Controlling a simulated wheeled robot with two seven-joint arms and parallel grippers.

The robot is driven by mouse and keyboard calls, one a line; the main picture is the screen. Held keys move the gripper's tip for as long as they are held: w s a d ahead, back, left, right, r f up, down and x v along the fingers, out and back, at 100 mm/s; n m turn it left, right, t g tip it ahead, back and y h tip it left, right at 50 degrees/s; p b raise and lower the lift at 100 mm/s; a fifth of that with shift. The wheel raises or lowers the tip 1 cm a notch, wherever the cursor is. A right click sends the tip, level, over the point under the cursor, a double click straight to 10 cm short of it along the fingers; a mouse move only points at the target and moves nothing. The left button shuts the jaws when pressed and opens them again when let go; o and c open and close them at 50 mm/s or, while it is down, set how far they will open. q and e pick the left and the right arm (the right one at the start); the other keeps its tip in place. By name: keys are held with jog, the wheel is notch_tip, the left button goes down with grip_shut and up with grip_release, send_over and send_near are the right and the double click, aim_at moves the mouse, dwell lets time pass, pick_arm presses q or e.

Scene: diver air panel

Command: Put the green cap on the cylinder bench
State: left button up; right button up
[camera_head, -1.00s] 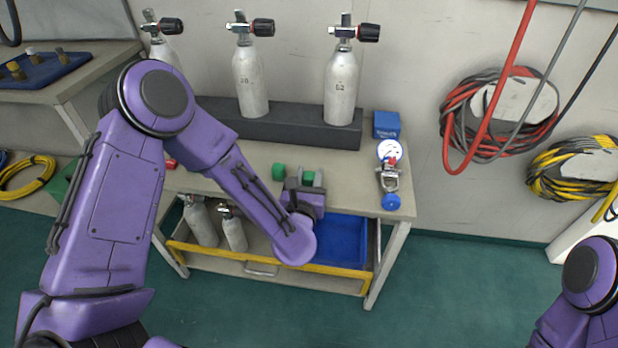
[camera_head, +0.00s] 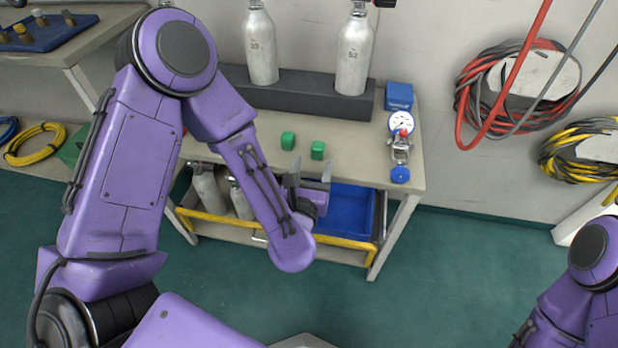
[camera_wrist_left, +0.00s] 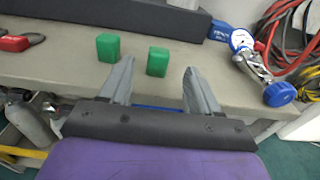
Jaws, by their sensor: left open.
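Two green caps stand on the cylinder bench (camera_head: 355,166), apart from each other and near its front. The left cap (camera_head: 288,140) and the right cap (camera_head: 318,150) both rest on the bare top. In the left wrist view the left cap (camera_wrist_left: 108,48) is beyond the left finger, and the right cap (camera_wrist_left: 157,62) lies between the finger lines, ahead of the tips. My left gripper (camera_head: 312,168) is open and empty at the bench's front edge, on the near side of the caps. My right arm shows at the lower right; its gripper is out of view.
Two cylinders (camera_head: 354,52) stand in a dark rack (camera_head: 300,100) at the back. A gauge with a blue knob (camera_head: 401,150) lies at the right, near a blue box (camera_head: 399,96). A blue tray (camera_head: 352,208) sits below. A red item (camera_wrist_left: 15,43) lies at the left.

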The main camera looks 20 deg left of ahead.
pick_arm(q)
jog(key=v, duration=0.4)
jog(key=shift+s, duration=0.3)
